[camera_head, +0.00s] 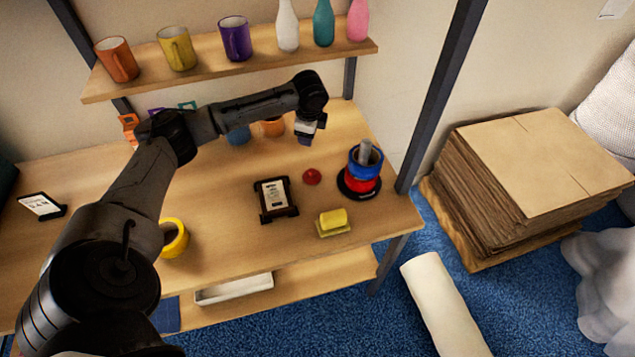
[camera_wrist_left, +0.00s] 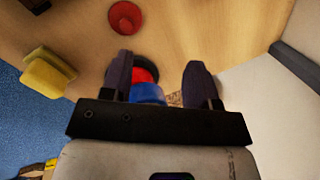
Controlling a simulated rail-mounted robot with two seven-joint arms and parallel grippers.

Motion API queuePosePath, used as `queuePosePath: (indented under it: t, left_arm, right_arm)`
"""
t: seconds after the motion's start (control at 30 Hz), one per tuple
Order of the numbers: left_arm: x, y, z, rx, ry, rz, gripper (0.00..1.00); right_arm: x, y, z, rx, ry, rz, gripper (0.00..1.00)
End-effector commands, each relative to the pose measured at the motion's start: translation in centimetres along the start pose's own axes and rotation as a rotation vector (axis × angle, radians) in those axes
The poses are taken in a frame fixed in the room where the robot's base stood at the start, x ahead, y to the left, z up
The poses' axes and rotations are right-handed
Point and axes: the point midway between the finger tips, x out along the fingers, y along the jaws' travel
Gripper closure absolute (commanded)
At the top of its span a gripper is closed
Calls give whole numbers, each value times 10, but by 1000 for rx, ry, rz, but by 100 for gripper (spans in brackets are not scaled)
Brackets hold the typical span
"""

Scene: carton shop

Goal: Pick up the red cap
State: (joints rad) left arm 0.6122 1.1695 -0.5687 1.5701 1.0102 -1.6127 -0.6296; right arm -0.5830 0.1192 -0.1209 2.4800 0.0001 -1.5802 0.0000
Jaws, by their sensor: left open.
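The small round red cap (camera_head: 312,176) lies on the wooden table, between the framed black sign and the stack of tape rolls. It also shows near the top of the left wrist view (camera_wrist_left: 126,17), beyond the fingertips. My left gripper (camera_head: 305,139) is above the table on the wall side of the cap, apart from it. In the left wrist view its two dark fingers (camera_wrist_left: 158,72) are spread, with nothing held between them. My right gripper is in neither view.
A stack of blue and red rolls (camera_head: 365,160) stands on a black base right of the cap. A framed sign (camera_head: 274,198) stands left of it, and a yellow block (camera_head: 333,221) lies in front. A shelf (camera_head: 230,62) with mugs and bottles runs above the table.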

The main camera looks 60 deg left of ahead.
Motion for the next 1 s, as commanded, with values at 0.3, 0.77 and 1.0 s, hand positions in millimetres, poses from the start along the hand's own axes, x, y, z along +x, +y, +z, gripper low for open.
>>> queuePosePath:
  t: [0.3, 0.77, 1.0]
  left_arm:
    - [7, 22, -6, 466, 158, 185, 45]
    - [48, 32, -11, 622, 170, 175, 45]
    - [80, 38, -15, 621, 170, 173, 45]
  right_arm:
    - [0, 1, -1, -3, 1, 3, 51]
    - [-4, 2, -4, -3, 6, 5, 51]
    - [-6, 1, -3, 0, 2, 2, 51]
